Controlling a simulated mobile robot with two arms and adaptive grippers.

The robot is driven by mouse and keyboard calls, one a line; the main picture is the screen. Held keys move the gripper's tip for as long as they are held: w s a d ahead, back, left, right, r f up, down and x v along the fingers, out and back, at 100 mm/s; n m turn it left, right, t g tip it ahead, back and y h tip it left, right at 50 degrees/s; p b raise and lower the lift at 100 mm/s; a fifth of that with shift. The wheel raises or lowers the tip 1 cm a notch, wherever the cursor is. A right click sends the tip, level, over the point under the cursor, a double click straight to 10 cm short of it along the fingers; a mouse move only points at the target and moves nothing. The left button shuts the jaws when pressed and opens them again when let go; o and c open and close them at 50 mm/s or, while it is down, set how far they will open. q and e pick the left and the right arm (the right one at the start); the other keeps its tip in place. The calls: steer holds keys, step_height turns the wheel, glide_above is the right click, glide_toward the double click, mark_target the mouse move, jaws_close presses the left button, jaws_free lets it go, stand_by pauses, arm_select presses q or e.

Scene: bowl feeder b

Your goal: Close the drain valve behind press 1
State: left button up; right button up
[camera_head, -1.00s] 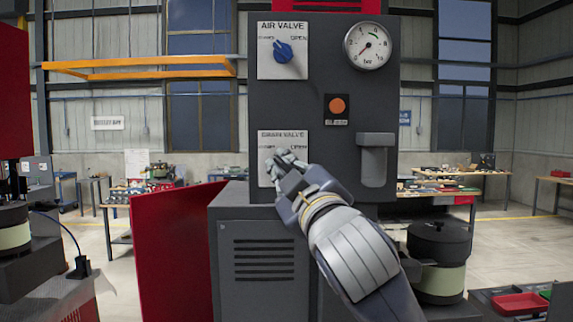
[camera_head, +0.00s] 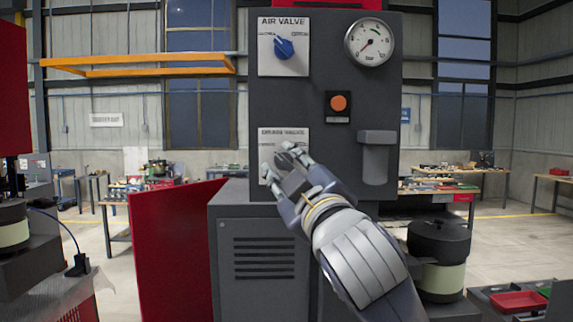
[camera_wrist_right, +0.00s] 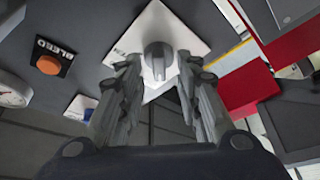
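The drain valve plate (camera_head: 300,134) is a white panel low on the grey press column, lettered DRAIN VALVE. My right gripper (camera_head: 278,160) is in front of it and hides much of its knob and lettering. In the right wrist view the grey drain knob (camera_wrist_right: 158,58) shows on its white plate (camera_wrist_right: 190,38), ahead of and between the two spread fingertips of my right gripper (camera_wrist_right: 158,72). The fingers look apart from the knob on both sides; I cannot tell how deep it sits between them. My left gripper is not in view.
Above are the blue air valve knob (camera_head: 284,47), a pressure gauge (camera_head: 369,43) and the orange bleed button (camera_head: 338,103). A grey holder (camera_head: 376,158) juts out right of the drain plate. A grey vented cabinet (camera_head: 262,262) and a red panel (camera_head: 172,250) stand below.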

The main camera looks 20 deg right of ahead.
steer(key=v, duration=0.6)
steer(key=shift+s+d, duration=0.2)
steer(key=shift+s, duration=0.15)
steer(key=shift+r, duration=0.15)
